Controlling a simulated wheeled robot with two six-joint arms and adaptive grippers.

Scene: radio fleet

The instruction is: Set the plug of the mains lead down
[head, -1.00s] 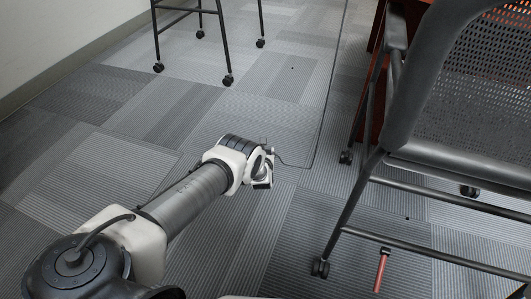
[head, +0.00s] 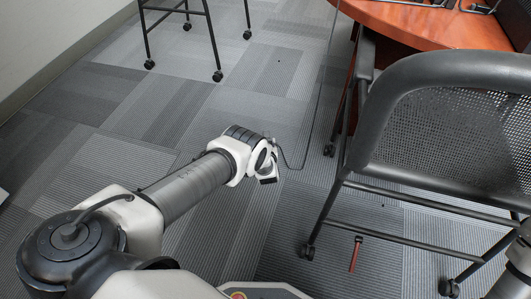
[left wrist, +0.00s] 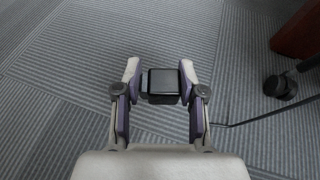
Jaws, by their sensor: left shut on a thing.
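My left gripper (head: 266,168) is stretched out over the grey carpet, in the middle of the head view. In the left wrist view its two fingers (left wrist: 160,82) are shut on the black, block-shaped plug (left wrist: 163,86). The plug sits between the fingertips with carpet behind it; its height above the floor is hard to tell. The mains lead (head: 316,112) is a thin dark cable that loops from the gripper and runs up towards the back beside the desk. It also leaves to the right in the left wrist view (left wrist: 258,116). My right gripper is not seen.
A black mesh chair on casters (head: 420,130) stands at the right, before a reddish-brown desk (head: 425,24). A red stick-like thing (head: 356,255) lies on the floor below the chair. Another wheeled frame (head: 180,10) stands at the back left. Carpet around the gripper is free.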

